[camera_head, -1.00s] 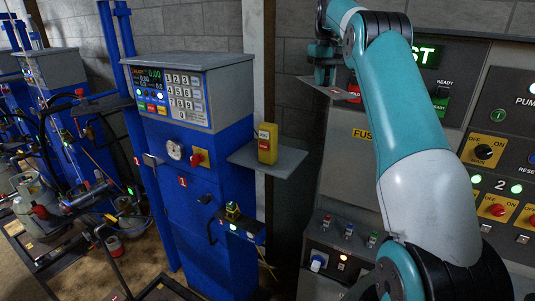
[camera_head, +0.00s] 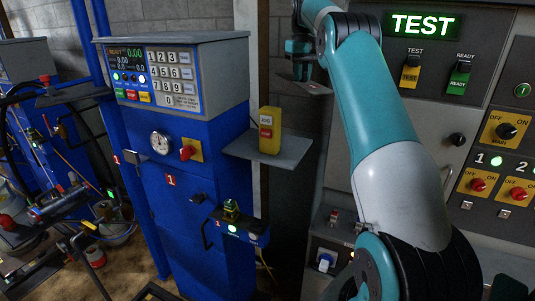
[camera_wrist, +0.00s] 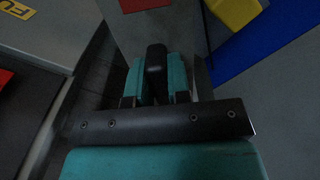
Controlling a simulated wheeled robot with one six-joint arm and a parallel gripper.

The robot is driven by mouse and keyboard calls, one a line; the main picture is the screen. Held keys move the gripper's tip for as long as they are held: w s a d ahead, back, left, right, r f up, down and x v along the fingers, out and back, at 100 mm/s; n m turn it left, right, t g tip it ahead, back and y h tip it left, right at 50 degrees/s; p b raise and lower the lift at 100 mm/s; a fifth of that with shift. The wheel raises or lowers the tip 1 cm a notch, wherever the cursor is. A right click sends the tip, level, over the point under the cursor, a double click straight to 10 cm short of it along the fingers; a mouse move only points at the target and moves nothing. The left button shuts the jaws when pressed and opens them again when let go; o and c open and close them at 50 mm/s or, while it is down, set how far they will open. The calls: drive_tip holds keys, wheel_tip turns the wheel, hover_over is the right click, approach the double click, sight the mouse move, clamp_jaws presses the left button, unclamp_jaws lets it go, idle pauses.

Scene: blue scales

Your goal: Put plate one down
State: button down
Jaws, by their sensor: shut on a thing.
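My gripper (camera_head: 300,70) is at the upper middle of the head view, pointing down. It is shut on plate one (camera_head: 304,85), a thin grey plate, held level or nearly so in the air. The plate hangs above and right of the grey side shelf on the blue scale.
The blue scale (camera_head: 195,215), labelled 1, has a display and keypad. Its grey side shelf (camera_head: 290,150) carries a yellow box (camera_head: 270,130) with a red button. A grey control panel (camera_head: 420,85) with a lit TEST sign stands right. Hoses and equipment clutter the left.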

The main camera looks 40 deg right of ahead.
sight(297, 146)
wheel_tip(297, 146, down, 2)
drive_tip(key=shift+f+b, duration=0.1)
drive_tip(key=shift+b, duration=0.45)
wheel_tip(297, 146, down, 20)
drive_tip(key=p, duration=0.3)
drive_tip(key=shift+r, duration=0.2)
drive_tip(key=shift+f, duration=0.1)
drive_tip(key=c, duration=1.1)
unclamp_jaws()
